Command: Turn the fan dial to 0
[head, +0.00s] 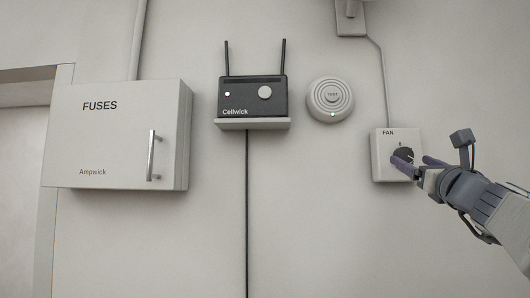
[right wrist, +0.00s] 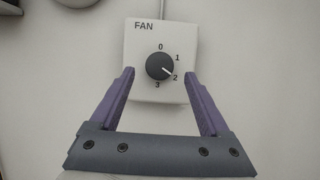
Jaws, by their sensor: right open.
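The fan dial (right wrist: 160,66) is a dark round knob on a white square plate marked FAN (head: 384,163). In the right wrist view its white pointer mark aims at the 2, and the numbers 0, 1, 2 and 3 stand around it. My right gripper (right wrist: 163,75) is open, its two purple fingers on either side of the dial and apart from it. In the head view the right gripper (head: 414,163) is in front of the plate and hides part of the dial (head: 404,154). My left gripper does not show.
To the left on the wall are a round TEST alarm (head: 330,98), a black Cellwick router (head: 252,98) on a small shelf (head: 253,123), and a FUSES cabinet (head: 115,135) with a metal handle. A conduit (head: 383,75) runs up from the fan plate. The wall below is clear.

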